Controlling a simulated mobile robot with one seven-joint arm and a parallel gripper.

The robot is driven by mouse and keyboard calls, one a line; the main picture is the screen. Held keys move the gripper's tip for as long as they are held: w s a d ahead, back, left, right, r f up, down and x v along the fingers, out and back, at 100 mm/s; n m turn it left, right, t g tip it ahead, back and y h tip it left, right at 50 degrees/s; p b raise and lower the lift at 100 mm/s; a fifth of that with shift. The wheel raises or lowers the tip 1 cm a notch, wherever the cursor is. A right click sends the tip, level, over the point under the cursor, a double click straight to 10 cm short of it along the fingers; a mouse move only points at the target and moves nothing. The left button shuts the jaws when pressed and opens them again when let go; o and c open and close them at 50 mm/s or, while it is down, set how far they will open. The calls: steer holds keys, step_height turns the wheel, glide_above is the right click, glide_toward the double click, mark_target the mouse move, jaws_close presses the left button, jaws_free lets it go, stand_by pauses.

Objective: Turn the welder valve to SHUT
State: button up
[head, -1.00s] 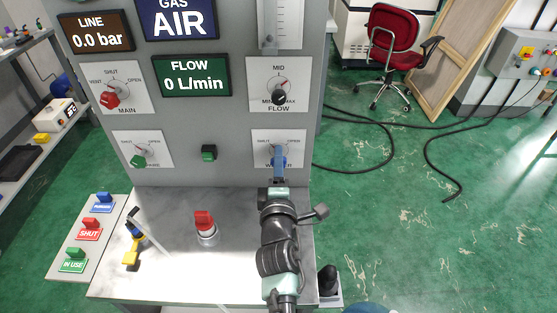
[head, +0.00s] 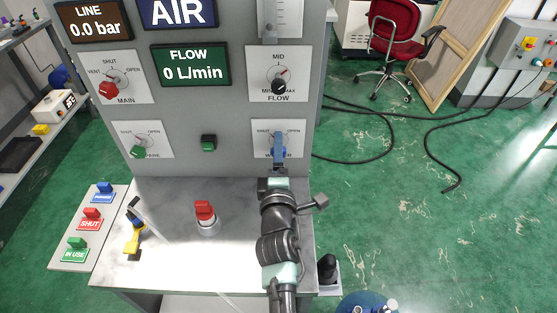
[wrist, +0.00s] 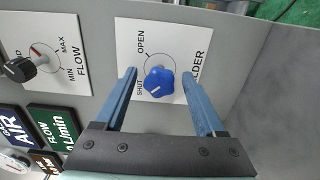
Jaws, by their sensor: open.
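The welder valve is a blue lobed knob (wrist: 159,84) on a white plate (wrist: 190,45) marked OPEN and SHUT, in the wrist view. A pale line on the knob appears to slant toward the SHUT side. My gripper (wrist: 159,73) is open, with one blue finger on each side of the knob and visible gaps between. I cannot tell how deep the fingertips reach. In the head view my gripper (head: 279,153) covers the knob and part of the welder plate (head: 296,127) at the panel's lower right.
The flow knob (head: 279,86) is above the welder plate. The main knob (head: 108,90) and green spare knob (head: 138,152) are to the left. A red knob (head: 205,210) stands on the metal shelf (head: 180,265). Tags lie on a side board (head: 75,222). A blue rounded object (head: 365,303) is at lower right.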

steer(key=s+p, duration=0.8)
steer(key=s, duration=0.5)
steer(key=shift+p, duration=0.3)
steer(key=shift+w, duration=0.1)
steer(key=w+d+r+m+t+h, duration=0.1)
steer(key=r+m+t, duration=0.15)
steer(key=r, duration=0.85)
steer(key=w+d+r+m+t+h, duration=0.15)
steer(key=r+m, duration=0.25)
steer(key=r, duration=0.7)
steer(key=w+d+r+m+t, duration=0.1)
steer(key=w+r+m, duration=0.15)
steer(key=r, duration=0.85)
steer(key=s+a+r+m+t, duration=0.1)
steer(key=s+r+m, duration=0.2)
steer(key=s+r, duration=0.2)
steer(key=s+a+r+m+t+y, duration=0.1)
steer(key=s+r, duration=0.4)
steer(key=r, duration=0.6)
steer(key=s+a+r+m+t+y, duration=0.1)
steer(key=s+r+m+t, duration=0.1)
steer(key=s+r+m, duration=0.3)
step_height(320, 180, up, 4)
steer(key=shift+s+a+r, duration=0.1)
steer(key=shift+s+a, duration=0.2)
steer(key=shift+s, duration=0.25)
steer(key=shift+y, duration=0.25)
